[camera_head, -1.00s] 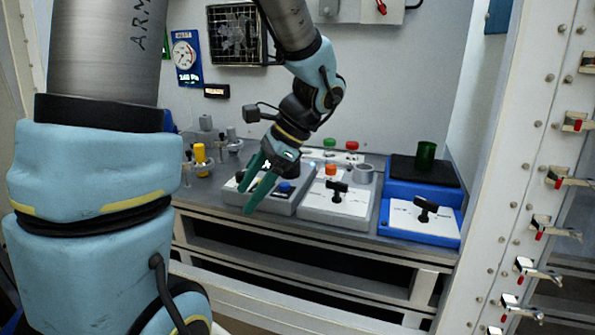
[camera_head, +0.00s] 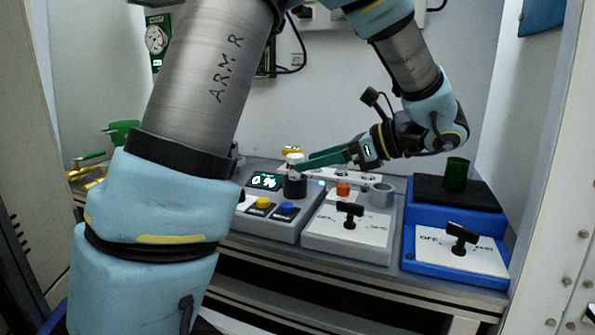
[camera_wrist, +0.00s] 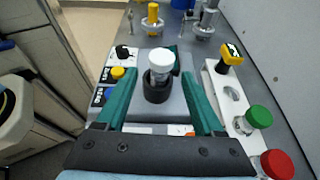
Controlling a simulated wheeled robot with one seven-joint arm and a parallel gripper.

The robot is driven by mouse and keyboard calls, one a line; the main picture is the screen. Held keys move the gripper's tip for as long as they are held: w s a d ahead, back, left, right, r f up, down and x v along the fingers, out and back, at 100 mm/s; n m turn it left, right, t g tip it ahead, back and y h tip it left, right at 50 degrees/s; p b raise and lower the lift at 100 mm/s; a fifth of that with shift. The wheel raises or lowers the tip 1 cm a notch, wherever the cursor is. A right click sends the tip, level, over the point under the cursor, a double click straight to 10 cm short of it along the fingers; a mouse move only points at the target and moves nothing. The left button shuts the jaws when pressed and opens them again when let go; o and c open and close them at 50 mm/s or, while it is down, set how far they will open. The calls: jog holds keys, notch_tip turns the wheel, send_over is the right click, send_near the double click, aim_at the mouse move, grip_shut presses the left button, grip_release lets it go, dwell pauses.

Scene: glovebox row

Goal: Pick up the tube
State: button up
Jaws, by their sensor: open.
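The tube (camera_head: 294,159), with a white top, stands upright in a black round holder (camera_head: 294,187) on a grey device with a lit green display. It also shows in the wrist view (camera_wrist: 161,58), its lower part hidden in the holder (camera_wrist: 157,90). My gripper (camera_head: 300,163) is open and reaches in from the right at the height of the tube's top. In the wrist view its green fingers lie on either side of the tube, with gaps on both sides. I cannot tell that either finger touches it.
Yellow (camera_head: 263,203) and blue (camera_head: 287,208) buttons sit on the device's front. To the right are a grey box with a black switch (camera_head: 350,210) and a blue box with a green cup (camera_head: 456,174). Green (camera_wrist: 258,117) and red (camera_wrist: 277,164) knobs stand close beside my gripper.

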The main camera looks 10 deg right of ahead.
jog(key=p+x, duration=0.1)
jog(key=x, duration=0.7)
jog(key=shift+f, duration=0.1)
grip_shut()
dwell(0.5)
